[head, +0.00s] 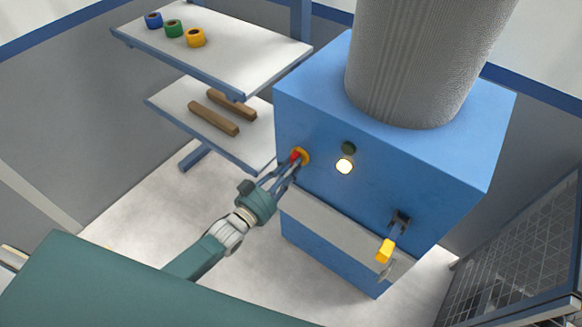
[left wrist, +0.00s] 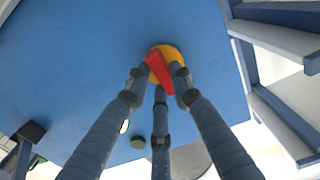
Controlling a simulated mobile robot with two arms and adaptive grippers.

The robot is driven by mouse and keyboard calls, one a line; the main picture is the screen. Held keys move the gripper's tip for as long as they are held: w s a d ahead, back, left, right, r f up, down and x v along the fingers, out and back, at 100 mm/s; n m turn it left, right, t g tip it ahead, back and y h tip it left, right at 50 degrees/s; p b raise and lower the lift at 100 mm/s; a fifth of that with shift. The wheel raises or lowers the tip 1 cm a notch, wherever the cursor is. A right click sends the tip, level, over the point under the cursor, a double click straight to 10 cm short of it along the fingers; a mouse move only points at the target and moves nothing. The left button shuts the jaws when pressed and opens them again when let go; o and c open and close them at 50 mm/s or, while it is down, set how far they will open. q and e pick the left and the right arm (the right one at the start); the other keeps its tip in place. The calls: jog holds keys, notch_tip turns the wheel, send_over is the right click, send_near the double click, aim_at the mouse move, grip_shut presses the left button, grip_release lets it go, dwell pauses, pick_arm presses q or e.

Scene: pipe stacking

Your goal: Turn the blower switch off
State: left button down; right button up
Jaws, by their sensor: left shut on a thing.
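The blower is a blue box (head: 400,165) with a wide grey ribbed duct (head: 425,60) on top. The switch, a red handle on a round yellow base (head: 303,155), sits at the left of its front face. My left gripper (head: 292,163) reaches it from the lower left, its fingers shut on the red handle. In the left wrist view the red handle (left wrist: 158,72) lies slanted between the fingertips, against the yellow base (left wrist: 172,54). A lit pale yellow lamp (head: 344,166) and a dark green unlit lamp (head: 348,148) are right of the switch. My right gripper is not in view.
A yellow-handled lever (head: 385,250) sticks out at the box's lower right, by a grey ledge (head: 335,232). Shelves (head: 215,50) at the left hold tape rolls (head: 173,28) and brown bars (head: 213,118). A mesh cage (head: 520,250) stands at the right.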

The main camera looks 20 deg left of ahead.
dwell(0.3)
pick_arm(q)
jog(key=c, duration=1.5)
grip_release()
jog(key=shift+s, duration=0.1)
jog(key=v, duration=1.2)
